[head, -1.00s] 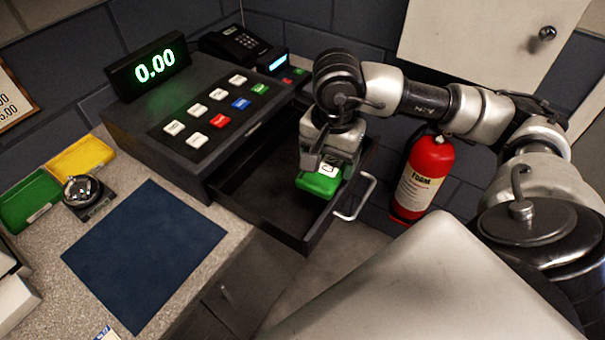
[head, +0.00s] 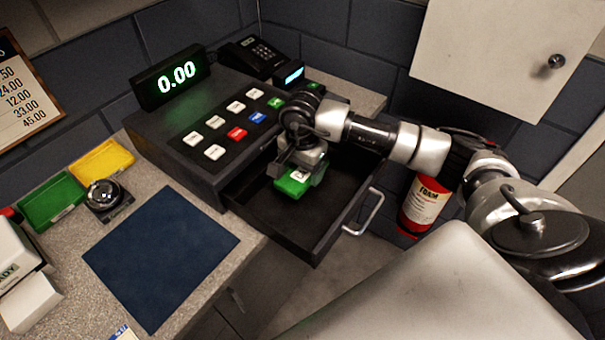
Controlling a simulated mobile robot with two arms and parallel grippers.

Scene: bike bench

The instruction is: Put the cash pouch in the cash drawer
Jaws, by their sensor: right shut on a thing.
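The cash pouch (head: 291,187) is green with a white label. My right gripper (head: 297,172) is shut on it and holds it over the open cash drawer (head: 321,243), inside the outline of its walls. I cannot tell whether the pouch touches the drawer floor. The drawer is black, pulled out from the dark cash register (head: 165,151), with a silver handle (head: 374,214) at its front. The right arm crosses over the drawer's far right side and hides part of it. My left gripper is not in view.
A blue mat (head: 160,258) lies on the speckled counter, with green (head: 50,203) and yellow (head: 103,162) trays and a bell (head: 103,195) behind it. A phone (head: 252,57) stands behind the register. A red fire extinguisher (head: 425,204) is right of the drawer.

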